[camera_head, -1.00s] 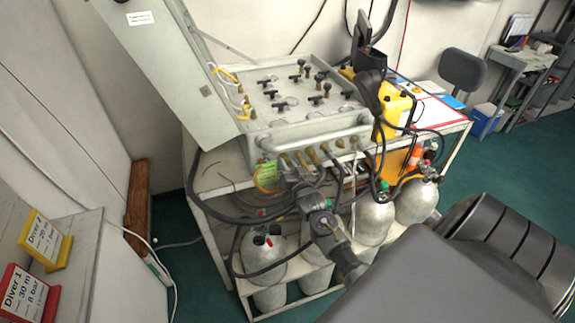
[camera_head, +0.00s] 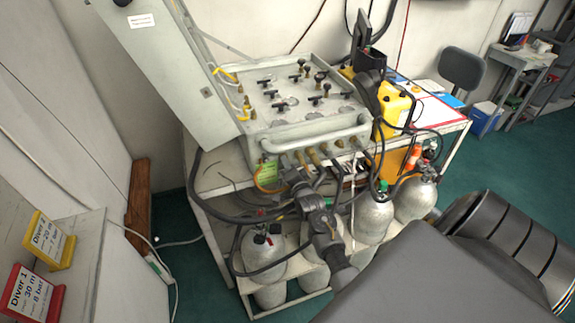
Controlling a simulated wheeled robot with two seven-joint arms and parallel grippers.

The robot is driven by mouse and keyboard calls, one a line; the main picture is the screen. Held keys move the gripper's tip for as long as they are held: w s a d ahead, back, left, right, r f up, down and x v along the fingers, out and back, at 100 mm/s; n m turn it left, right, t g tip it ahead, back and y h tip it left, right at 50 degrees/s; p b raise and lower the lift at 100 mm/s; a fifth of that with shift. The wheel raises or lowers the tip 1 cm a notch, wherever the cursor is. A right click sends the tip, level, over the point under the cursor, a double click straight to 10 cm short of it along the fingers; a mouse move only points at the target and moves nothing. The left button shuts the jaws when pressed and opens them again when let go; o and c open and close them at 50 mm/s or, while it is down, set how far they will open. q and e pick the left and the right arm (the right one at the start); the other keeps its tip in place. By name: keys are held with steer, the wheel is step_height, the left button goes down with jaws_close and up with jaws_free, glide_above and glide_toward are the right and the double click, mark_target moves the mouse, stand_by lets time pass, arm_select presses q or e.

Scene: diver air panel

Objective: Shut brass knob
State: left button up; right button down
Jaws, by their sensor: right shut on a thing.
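The grey diver air panel (camera_head: 330,128) stands open on a white-framed cart, its lid tilted up to the left. Several brass fittings, one of them a brass knob (camera_head: 313,156), line its front face under the tubular front rail. My right gripper (camera_head: 290,171) reaches up from below to the left end of this row. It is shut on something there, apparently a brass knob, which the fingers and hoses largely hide. The knob's turn position cannot be made out. My left gripper is not in view.
Black hoses (camera_head: 250,218) loop around my right wrist and below the panel. Several grey gas cylinders (camera_head: 373,217) stand on the cart's lower shelf. A yellow container (camera_head: 396,106) sits right of the panel.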

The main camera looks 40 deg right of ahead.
stand_by(0.4)
steer(key=c, duration=1.5)
jaws_free()
steer(key=b+v, duration=0.2)
steer(key=v, duration=0.8)
steer(key=shift+s+a, duration=0.15)
steer(key=shift+s, duration=0.25)
